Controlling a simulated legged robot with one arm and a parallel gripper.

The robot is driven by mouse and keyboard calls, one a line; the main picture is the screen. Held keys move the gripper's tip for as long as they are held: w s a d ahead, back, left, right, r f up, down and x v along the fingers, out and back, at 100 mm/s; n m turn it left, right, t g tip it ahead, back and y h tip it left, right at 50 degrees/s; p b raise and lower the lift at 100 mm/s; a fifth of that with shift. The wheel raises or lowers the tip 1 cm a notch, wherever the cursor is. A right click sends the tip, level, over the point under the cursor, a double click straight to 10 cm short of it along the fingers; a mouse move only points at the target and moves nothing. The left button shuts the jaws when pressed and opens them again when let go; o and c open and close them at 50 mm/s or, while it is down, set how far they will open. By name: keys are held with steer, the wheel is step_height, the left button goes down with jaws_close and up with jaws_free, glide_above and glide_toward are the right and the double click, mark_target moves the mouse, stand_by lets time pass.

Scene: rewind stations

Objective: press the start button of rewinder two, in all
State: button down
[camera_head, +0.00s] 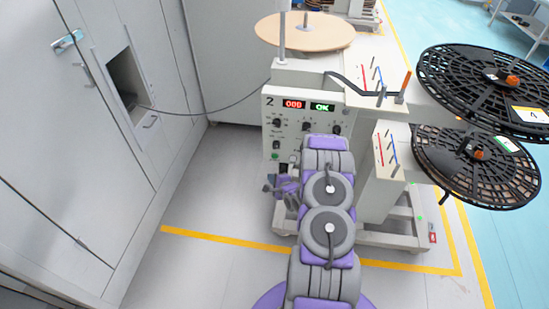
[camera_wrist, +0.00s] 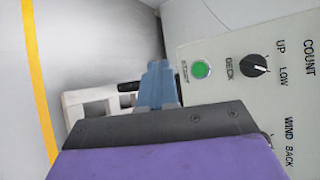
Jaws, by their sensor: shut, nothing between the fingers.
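Rewinder two (camera_head: 268,113) is a pale machine marked 2, with a red and a green display on its front panel. Its start button (camera_wrist: 201,69) is round and green, to the left of the DECK knob in the wrist view. A small green spot low on the panel in the head view appears to be the same button (camera_head: 275,156). My gripper (camera_wrist: 158,68) is shut and empty, its blue-grey fingertips to the left of the button in the wrist view, with a gap between them in the picture. The remaining distance to the panel is unclear. In the head view, my arm hides the panel's lower right.
Black slotted reels (camera_head: 455,165) stick out at the right, and a tan disc (camera_head: 305,31) sits on top. Grey cabinets (camera_head: 60,150) line the left. A thin cable runs from a cabinet opening to the machine. Yellow floor lines (camera_head: 225,240) cross clear floor.

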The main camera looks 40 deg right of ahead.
mark_target(275, 156)
steer(key=w+d, duration=0.5)
steer(key=shift+w+r, duration=0.15)
steer(key=shift+w, duration=0.2)
stand_by(2.1)
